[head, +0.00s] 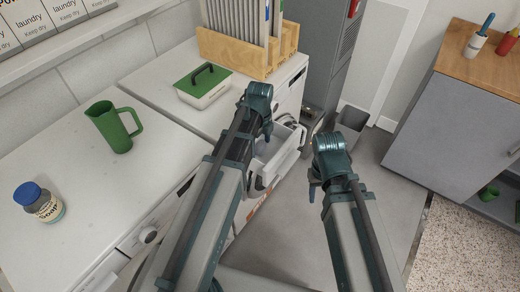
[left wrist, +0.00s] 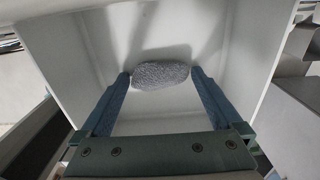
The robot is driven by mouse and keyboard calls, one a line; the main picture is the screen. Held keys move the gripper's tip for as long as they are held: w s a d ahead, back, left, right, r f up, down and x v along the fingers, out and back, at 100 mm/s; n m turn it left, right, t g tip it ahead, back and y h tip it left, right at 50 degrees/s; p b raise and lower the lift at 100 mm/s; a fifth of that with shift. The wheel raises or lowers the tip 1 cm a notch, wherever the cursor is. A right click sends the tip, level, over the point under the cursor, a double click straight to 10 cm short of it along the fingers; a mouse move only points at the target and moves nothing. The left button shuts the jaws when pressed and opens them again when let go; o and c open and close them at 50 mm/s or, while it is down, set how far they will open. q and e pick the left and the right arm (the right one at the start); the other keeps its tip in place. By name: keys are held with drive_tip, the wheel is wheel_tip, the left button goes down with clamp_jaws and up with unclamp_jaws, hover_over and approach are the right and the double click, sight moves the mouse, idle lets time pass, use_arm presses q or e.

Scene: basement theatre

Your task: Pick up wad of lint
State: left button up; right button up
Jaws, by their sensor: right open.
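A grey, fuzzy wad of lint (left wrist: 161,74) lies on the white floor of an open drawer (head: 283,150) in the left wrist view. My left gripper (left wrist: 161,76) is open, with its two blue fingers reaching into the drawer. The lint sits between and slightly beyond the fingertips, with a small gap visible at its left end. In the head view the lint is hidden, and my left arm covers part of the drawer. My right gripper (head: 314,188) is open and empty, to the right of the drawer.
A green jug (head: 115,127), a blue-capped soap bottle (head: 40,203) and a green-lidded box (head: 203,84) stand on the white machine tops. A wooden rack (head: 245,53) stands behind. A grey bin (head: 351,119) is beyond my right arm. A grey cabinet (head: 455,130) stands at right.

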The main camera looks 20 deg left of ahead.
sight(260, 146)
use_arm(q)
drive_tip(key=c, duration=0.9)
drive_tip(key=shift+r, duration=0.15)
wheel_tip(260, 146, up, 10)
drive_tip(key=p, duration=1)
